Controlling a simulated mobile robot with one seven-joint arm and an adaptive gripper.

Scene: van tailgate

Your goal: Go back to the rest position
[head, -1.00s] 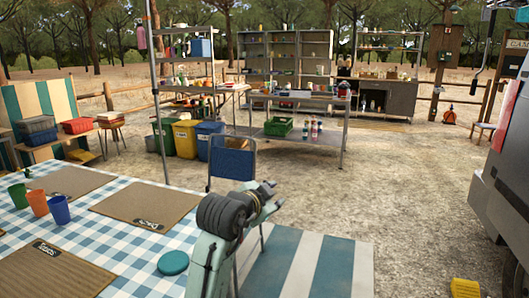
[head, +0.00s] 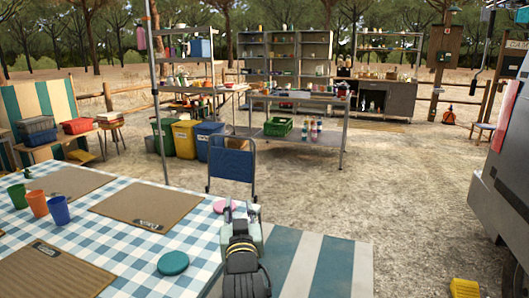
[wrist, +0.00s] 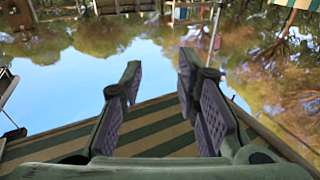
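My gripper (wrist: 160,64) is open in the wrist view. Its two dark padded fingers stand well apart, with nothing between them. In the head view my arm shows at the bottom centre, beside the right edge of the checked table (head: 120,240). The gripper end (head: 241,212) is small there, near the blue folding chair (head: 231,160), and no held object shows. The wrist view looks upside down, with sky and trees behind the fingers and a striped cloth (wrist: 155,130) low in the picture.
The table bears several cups, brown placemats (head: 145,203), a teal disc (head: 173,263) and a pink disc (head: 221,207) close to my arm. A striped mat (head: 320,262) lies right of my arm. A vehicle (head: 503,185) stands at the right edge. Open gravel lies between.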

